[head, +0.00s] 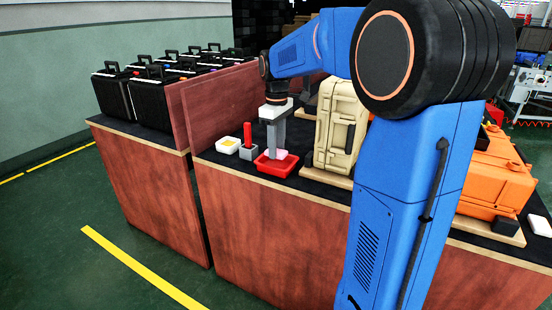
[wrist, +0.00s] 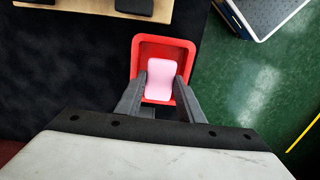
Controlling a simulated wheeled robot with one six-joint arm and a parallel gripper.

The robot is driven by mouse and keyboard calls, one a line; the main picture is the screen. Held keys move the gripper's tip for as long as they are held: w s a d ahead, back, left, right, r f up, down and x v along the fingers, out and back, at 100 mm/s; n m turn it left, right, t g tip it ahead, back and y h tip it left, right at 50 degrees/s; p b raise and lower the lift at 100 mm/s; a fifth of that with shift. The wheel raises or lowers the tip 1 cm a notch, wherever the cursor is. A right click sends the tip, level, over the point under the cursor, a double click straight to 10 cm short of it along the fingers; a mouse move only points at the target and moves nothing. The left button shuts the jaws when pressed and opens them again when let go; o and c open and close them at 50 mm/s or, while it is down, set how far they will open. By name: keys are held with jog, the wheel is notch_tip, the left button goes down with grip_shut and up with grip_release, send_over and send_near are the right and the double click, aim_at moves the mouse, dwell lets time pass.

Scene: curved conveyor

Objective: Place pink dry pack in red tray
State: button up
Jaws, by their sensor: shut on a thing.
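The pink dry pack (wrist: 159,79) is between the fingers of my gripper (wrist: 160,92) in the wrist view, and the fingers are shut on it. The red tray (wrist: 163,43) lies directly under the pack, whose outline falls within the tray's rim. In the head view my gripper (head: 274,150) points down over the red tray (head: 275,170). The pink pack (head: 280,154) shows low at the fingertips there. I cannot tell whether the pack touches the tray floor.
Left of the tray are a grey block with a red upright piece (head: 247,143) and a white tray with yellow contents (head: 228,145). A beige case (head: 340,125) stands close on the right. An orange case (head: 492,175) is farther right. The tray sits near the table's front edge.

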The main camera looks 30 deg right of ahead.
jog(key=shift+f, duration=2.15)
jog(key=o, duration=0.7)
jog(key=shift+f, duration=0.1)
jog(key=shift+o, duration=0.2)
notch_tip(320, 180, up, 11)
jog(key=shift+r, duration=0.65)
jog(key=shift+s, duration=0.1)
